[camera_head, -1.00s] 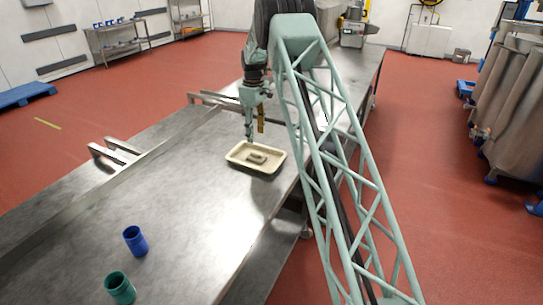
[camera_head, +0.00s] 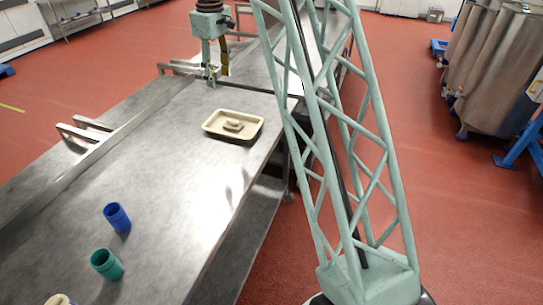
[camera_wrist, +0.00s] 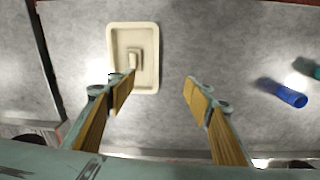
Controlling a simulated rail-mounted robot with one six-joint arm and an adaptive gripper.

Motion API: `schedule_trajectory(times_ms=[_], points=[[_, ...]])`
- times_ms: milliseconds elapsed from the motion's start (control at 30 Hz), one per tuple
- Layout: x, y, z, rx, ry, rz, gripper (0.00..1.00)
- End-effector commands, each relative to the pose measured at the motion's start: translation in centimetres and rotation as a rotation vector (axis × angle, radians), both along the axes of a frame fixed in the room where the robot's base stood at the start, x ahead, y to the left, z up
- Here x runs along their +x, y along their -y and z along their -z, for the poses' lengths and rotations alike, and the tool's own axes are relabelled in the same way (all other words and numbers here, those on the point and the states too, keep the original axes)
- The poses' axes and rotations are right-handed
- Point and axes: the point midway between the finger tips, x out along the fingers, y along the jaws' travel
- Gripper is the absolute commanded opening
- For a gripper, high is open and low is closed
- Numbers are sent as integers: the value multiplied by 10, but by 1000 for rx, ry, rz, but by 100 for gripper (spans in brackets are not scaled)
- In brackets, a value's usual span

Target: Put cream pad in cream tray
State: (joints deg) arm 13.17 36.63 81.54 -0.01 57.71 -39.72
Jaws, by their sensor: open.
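The cream tray (camera_head: 211,129) lies flat on the metal table. The cream pad (camera_head: 233,126) lies inside it, near the middle, apart from the walls. In the wrist view the tray (camera_wrist: 115,42) is at the upper left, with the pad (camera_wrist: 133,55) inside it and partly overlapped by my left finger. My gripper (camera_head: 210,80) is above the table, beyond and left of the tray in the head view. The wrist view shows my gripper (camera_wrist: 155,95) open, with nothing between its fingers.
A cream object (camera_head: 58,300) is cut off at the bottom edge. A rail runs along the table's left side.

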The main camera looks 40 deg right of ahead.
Motion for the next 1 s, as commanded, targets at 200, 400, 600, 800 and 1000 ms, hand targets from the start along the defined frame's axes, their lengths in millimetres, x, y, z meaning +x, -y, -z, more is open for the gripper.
schedule_trajectory(times_ms=[200,400,600,800,1000], points=[[-32,-21,-41,-1,20,30,47],[-62,-40,-73,0,38,58,47],[-96,-57,-102,2,53,86,47],[-131,-75,-128,4,71,114,47],[-167,-90,-150,7,89,141,47]])
